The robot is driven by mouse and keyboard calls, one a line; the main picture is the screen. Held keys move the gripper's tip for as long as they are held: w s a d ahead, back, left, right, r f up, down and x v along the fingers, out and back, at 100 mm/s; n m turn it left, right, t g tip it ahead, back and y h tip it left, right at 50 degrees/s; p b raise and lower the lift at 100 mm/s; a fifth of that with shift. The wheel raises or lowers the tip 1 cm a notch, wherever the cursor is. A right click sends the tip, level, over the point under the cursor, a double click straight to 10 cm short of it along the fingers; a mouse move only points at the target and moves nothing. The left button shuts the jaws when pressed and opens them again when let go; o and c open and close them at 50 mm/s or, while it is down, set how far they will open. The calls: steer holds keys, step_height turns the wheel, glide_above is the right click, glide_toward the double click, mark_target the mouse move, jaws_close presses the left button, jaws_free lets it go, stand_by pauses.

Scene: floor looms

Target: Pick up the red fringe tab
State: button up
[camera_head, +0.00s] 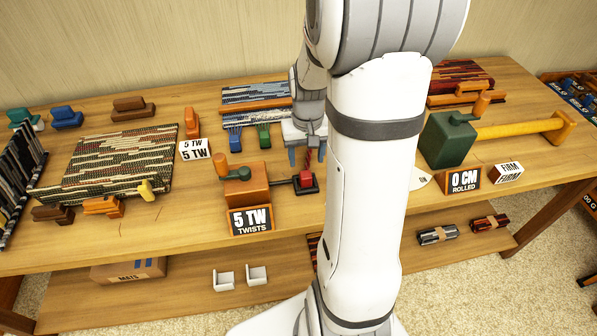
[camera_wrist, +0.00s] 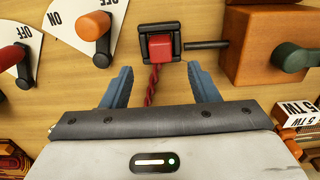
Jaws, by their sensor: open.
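The red fringe tab (camera_wrist: 165,42) is a small red block in a dark clamp (camera_wrist: 146,50) at the end of a rod from an orange crank box (camera_wrist: 262,45). A twisted red cord (camera_wrist: 152,88) runs from it toward my wrist. In the head view the red tab (camera_head: 305,179) shows beside the orange box (camera_head: 245,186). My gripper (camera_wrist: 160,70) is open, its two blue-grey fingers on either side of the cord, with the tab just beyond the fingertips. In the head view my gripper (camera_head: 307,156) points down above the tab. No contact with the tab is visible.
Off/on dials with knobs (camera_wrist: 94,26) lie left in the wrist view. A loom with blue and green tabs (camera_head: 256,93) is behind; a green roller box (camera_head: 447,139) stands right.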

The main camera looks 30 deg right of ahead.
mark_target(306, 174)
step_height(306, 174, down, 7)
steer(key=shift+r, duration=0.1)
stand_by(0.3)
steer(key=shift+c, duration=0.5)
steer(key=c, duration=1)
steer(key=shift+o, duration=0.2)
